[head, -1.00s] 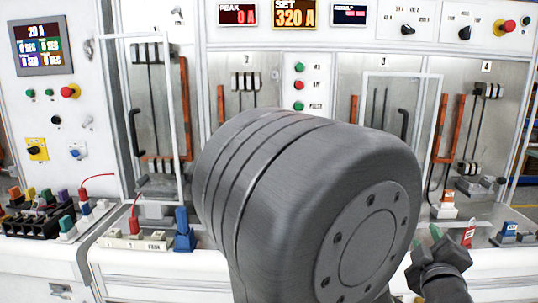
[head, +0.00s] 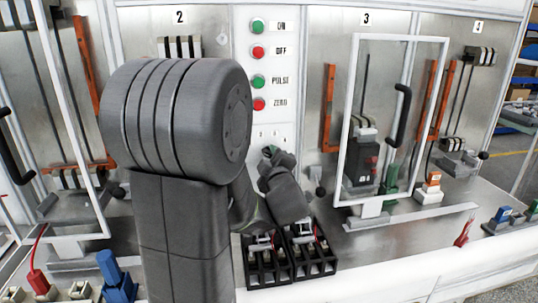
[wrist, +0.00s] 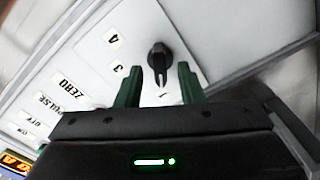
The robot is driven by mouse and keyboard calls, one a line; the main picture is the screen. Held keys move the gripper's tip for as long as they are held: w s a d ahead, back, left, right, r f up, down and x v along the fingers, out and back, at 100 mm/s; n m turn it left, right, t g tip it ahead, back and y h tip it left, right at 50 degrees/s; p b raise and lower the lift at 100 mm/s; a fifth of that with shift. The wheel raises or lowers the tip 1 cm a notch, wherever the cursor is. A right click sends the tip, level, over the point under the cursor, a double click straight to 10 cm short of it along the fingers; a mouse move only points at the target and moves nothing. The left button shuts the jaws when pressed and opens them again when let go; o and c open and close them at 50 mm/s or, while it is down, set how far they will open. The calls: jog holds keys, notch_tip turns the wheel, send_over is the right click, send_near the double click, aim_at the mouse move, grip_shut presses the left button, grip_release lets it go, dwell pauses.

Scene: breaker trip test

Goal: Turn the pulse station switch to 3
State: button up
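The pulse station switch is a black knob (wrist: 158,58) on a white label plate in the wrist view. Labels 4 and 3 stand to its left, and a partly hidden mark sits below it. My gripper (wrist: 159,82) is open, with one green finger on each side of the knob's lower end; contact is not clear. In the head view my gripper (head: 272,153) is at the central panel below the ZERO button, and my arm hides the knob.
The ON, OFF, PULSE and ZERO buttons (head: 258,65) are above my gripper. A white-framed door (head: 445,120) stands at bay 3 on the right. Black terminal blocks (head: 268,268) lie below my arm. Another open frame is at the left.

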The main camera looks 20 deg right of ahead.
jog(key=shift+w+d, duration=0.1)
jog(key=shift+w, duration=0.5)
grip_shut()
